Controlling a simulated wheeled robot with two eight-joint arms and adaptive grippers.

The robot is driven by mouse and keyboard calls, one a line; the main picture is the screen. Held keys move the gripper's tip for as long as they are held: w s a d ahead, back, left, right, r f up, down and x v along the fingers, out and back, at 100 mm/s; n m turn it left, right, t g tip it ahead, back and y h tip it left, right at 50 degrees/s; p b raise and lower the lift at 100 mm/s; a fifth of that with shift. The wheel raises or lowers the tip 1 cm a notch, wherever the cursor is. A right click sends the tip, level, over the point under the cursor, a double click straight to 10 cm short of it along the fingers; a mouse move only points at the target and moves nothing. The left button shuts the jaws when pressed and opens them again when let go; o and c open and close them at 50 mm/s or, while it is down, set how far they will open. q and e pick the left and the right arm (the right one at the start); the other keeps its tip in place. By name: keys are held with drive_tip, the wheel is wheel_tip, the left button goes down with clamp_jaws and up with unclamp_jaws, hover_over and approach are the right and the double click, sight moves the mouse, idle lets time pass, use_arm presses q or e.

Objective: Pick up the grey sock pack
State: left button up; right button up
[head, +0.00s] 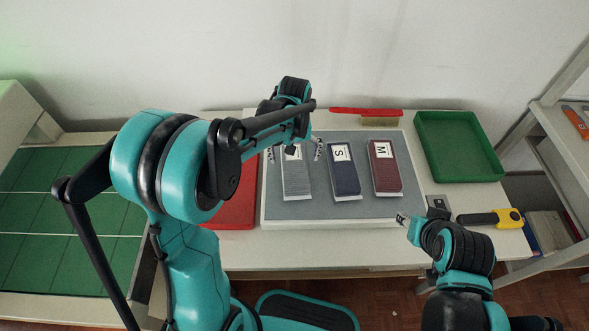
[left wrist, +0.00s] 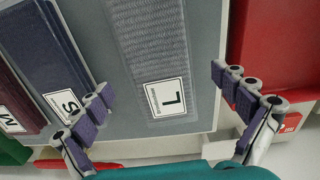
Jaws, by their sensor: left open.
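The grey sock pack (head: 297,178) lies on the grey mat (head: 335,211), leftmost of three packs. In the left wrist view the grey pack (left wrist: 155,50) shows its white label with the letter L. My left gripper (head: 294,152) is open above the label end of the grey pack. In the left wrist view its two fingers (left wrist: 168,105) stand apart, one to each side of the pack, and nothing is between them but the pack below. I cannot tell its exact height. My right gripper (head: 420,211) is low at the right, by the mat's front right corner; its jaw opening is too small to tell.
A navy pack (head: 343,173) marked S and a maroon pack (head: 385,168) marked M lie to the right. A red tray (head: 237,206) is left of the mat. A green tray (head: 461,147), a red-backed brush (head: 366,112) and a yellow-black tool (head: 490,218) are around it.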

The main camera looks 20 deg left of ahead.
sight(295, 164)
use_arm(q)
drive_tip(key=f+b, duration=0.1)
drive_tip(key=f, duration=0.2)
drive_tip(key=shift+s+d+f, duration=0.1)
drive_tip(key=shift+s+f, duration=0.1)
drive_tip(key=shift+r, duration=0.1)
drive_tip(key=c, duration=1.4)
drive_tip(key=shift+o, duration=0.2)
drive_tip(key=shift+r, duration=0.1)
